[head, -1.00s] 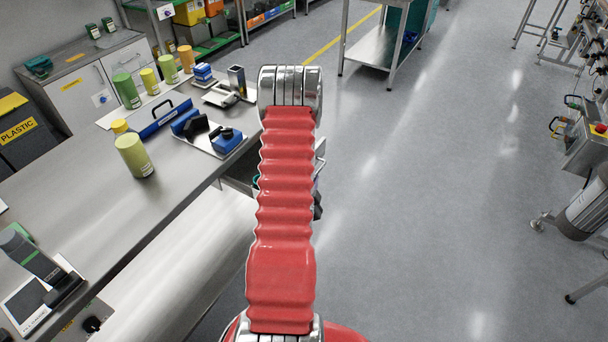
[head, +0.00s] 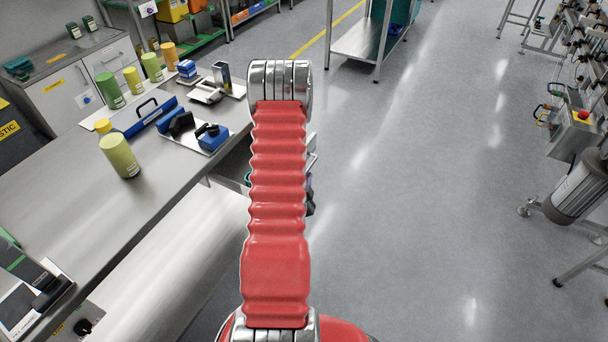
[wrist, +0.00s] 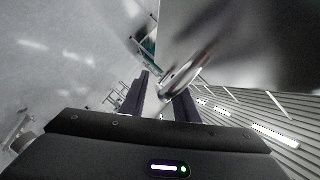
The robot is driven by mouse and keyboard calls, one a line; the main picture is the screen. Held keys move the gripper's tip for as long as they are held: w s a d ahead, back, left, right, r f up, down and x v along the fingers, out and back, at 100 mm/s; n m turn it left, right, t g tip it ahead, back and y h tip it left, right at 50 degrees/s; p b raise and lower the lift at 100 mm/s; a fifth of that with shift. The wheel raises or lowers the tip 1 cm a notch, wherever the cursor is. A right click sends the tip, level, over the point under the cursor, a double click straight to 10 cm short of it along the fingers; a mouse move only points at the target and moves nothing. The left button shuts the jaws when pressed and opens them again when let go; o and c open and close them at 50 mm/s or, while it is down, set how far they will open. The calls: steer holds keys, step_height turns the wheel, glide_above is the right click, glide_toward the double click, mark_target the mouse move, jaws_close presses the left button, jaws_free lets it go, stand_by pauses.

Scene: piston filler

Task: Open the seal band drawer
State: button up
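My gripper (wrist: 164,86) shows in the wrist view as two dark fingers standing apart, with a pale gap between them. A shiny metal bar handle (wrist: 186,70) lies at the fingertips, partly between and beyond them; whether they touch it is unclear. A smooth grey panel (wrist: 230,35) is behind the handle. In the head view, my red arm hides most of the drawer area under the bench edge. A bit of a drawer with something teal (head: 247,178) shows left of the arm, and a metal bar (head: 312,152) shows to its right. No seal band label is readable.
The steel bench (head: 75,210) runs along the left, holding jars, a blue toolbox-like item (head: 150,118) and trays. A wheeled machine (head: 580,185) stands at the right. A steel cart (head: 365,40) is at the back. The floor between is clear.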

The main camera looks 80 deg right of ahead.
steer(key=v, duration=0.7)
steer(key=shift+a, duration=0.25)
steer(key=shift+s, duration=0.1)
stand_by(0.6)
